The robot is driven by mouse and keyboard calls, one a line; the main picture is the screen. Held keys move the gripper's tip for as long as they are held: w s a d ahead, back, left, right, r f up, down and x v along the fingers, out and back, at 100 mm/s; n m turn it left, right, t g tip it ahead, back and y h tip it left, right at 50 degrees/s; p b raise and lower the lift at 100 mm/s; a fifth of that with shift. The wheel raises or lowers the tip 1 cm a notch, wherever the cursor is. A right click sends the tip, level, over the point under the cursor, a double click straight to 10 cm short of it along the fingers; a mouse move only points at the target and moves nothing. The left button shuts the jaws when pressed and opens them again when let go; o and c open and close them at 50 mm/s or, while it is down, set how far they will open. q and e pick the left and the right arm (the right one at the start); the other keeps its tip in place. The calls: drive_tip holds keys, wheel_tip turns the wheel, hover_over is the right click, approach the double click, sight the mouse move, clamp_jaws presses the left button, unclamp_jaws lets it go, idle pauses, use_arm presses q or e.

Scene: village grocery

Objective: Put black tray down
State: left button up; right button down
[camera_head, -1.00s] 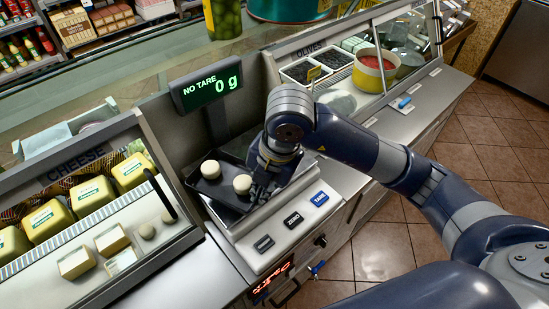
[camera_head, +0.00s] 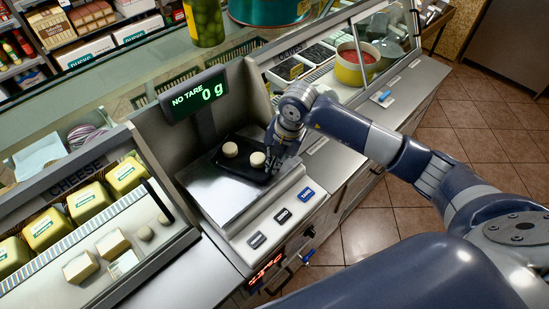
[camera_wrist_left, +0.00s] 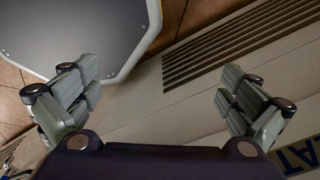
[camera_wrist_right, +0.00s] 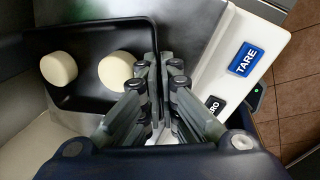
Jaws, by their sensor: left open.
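The black tray (camera_head: 247,162) carries two round white cheeses (camera_head: 230,149) and (camera_head: 257,159). It is over the back right part of the scale's metal plate (camera_head: 212,192); I cannot tell whether it touches the plate. The scale display (camera_head: 198,95) reads 0 g. My right gripper (camera_head: 273,160) is at the tray's right edge. In the right wrist view, the fingers (camera_wrist_right: 160,90) are closed on the rim of the tray (camera_wrist_right: 90,25). My left gripper (camera_wrist_left: 155,90) is open and empty, away from the tray; the head view does not show it.
The scale's buttons, including TARE (camera_head: 306,195), line its front. The glass cheese case (camera_head: 70,215) stands to the left and the olives case (camera_head: 320,60) behind right. The steel counter (camera_head: 400,110) is mostly clear at right.

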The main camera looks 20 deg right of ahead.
drive_tip(key=shift+f, duration=0.1)
drive_tip(key=c, duration=1.8)
unclamp_jaws()
drive_tip(key=shift+r, duration=0.55)
drive_tip(key=b+v, duration=0.2)
drive_tip(key=v, duration=0.9)
drive_tip(key=shift+b, duration=0.4)
drive_tip(key=shift+r, duration=0.1)
